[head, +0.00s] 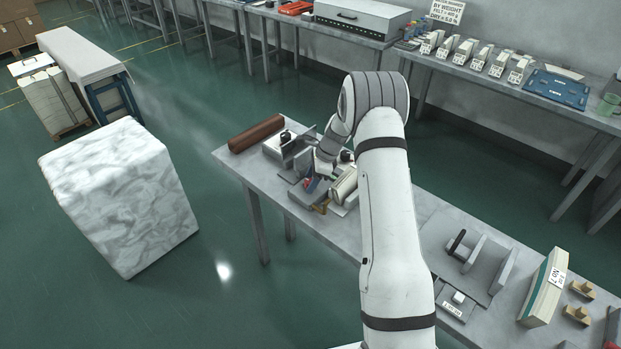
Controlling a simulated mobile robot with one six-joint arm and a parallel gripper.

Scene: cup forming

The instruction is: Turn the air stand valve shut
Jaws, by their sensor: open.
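My arm reaches over the near table, and my gripper (314,180) is low among the small devices at the table's left part. Its fingers are small and partly hidden, but it is open. A small red and blue part shows right at the fingertips; I cannot tell whether it is the valve or whether the fingers touch it. A cream cylinder (344,187) lies just right of the gripper, partly behind my arm. A grey device with upright plates (297,147) stands just behind and left of the gripper. I cannot make out the valve handle's position.
A brown roll (256,133) lies at the table's far left end. A grey fixture (470,258) and a cream block (545,287) stand on the right part. A marbled white block (120,195) stands on the floor at left. A back bench (440,62) runs along the wall.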

